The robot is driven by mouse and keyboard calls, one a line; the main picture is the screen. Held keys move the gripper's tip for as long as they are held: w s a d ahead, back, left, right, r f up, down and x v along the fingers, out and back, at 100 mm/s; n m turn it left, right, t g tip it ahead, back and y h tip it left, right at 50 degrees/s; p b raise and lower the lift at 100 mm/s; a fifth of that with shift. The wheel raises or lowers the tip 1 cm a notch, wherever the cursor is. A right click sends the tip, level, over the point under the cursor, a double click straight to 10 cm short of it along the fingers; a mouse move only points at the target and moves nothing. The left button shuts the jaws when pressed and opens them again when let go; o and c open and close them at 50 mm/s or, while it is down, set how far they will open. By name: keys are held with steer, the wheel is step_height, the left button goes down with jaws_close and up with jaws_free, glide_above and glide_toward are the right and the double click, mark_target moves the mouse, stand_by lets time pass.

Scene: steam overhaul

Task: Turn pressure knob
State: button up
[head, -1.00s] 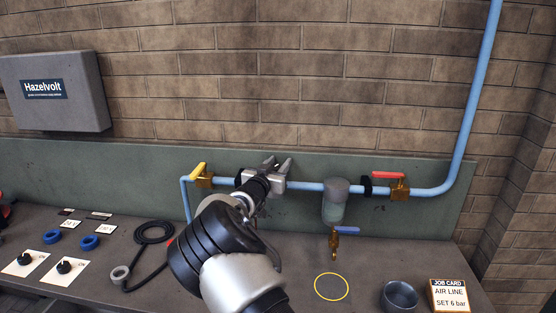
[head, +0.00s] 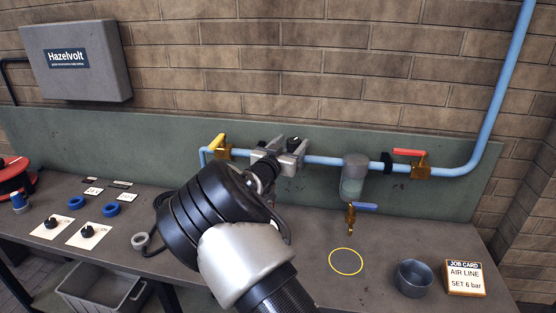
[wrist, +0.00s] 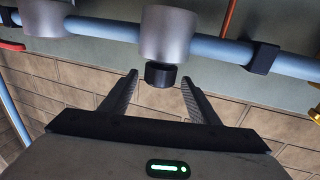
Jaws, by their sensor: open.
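The pressure knob (wrist: 160,74) is a short black cylinder on the end of a grey regulator body (wrist: 166,33) on the blue pipe (wrist: 215,47). The wrist view looks upside down, with the brick wall below the pipe. My gripper (wrist: 159,79) is open, with one finger on each side of the knob and a visible gap on both sides. In the head view my gripper (head: 290,147) is at the pipe between the yellow-handled valve (head: 222,148) and the grey filter (head: 354,178). There the gripper hides the knob and most of the regulator.
A red-handled valve (head: 417,162) sits farther right on the pipe, and a blue-handled drain valve (head: 352,213) hangs under the filter. A job card (head: 465,278) reads "SET 6 bar". A grey cup (head: 413,278) stands beside it. The bench around the yellow ring (head: 346,262) is clear.

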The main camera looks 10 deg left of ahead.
steer(key=b+v, duration=0.1)
steer(key=v, duration=1)
steer(key=shift+s, duration=0.3)
steer(key=shift+r, duration=0.1)
steer(key=s+d+r+n+g+y, duration=0.1)
steer(key=s+d+r+g+y, duration=0.25)
steer(key=d, duration=0.25)
steer(key=s+d+r+g+y, duration=0.3)
steer(key=s+d+y, duration=0.1)
steer(key=d, duration=0.2)
steer(key=s+d+g, duration=0.1)
steer(key=s+d, duration=0.4)
steer(key=s, duration=0.5)
steer(key=s+d+n+g+h+p, duration=0.1)
steer(key=s+d, duration=0.3)
steer(key=s, duration=0.6)
steer(key=s+d+n+g+h, duration=0.1)
steer(key=s+d+g, duration=0.2)
steer(key=s, duration=0.6)
steer(key=d, duration=0.2)
steer(key=shift+s+d+f, duration=0.2)
steer(key=shift+s+d, duration=0.1)
steer(key=shift+s, duration=0.1)
steer(key=shift+h, duration=0.25)
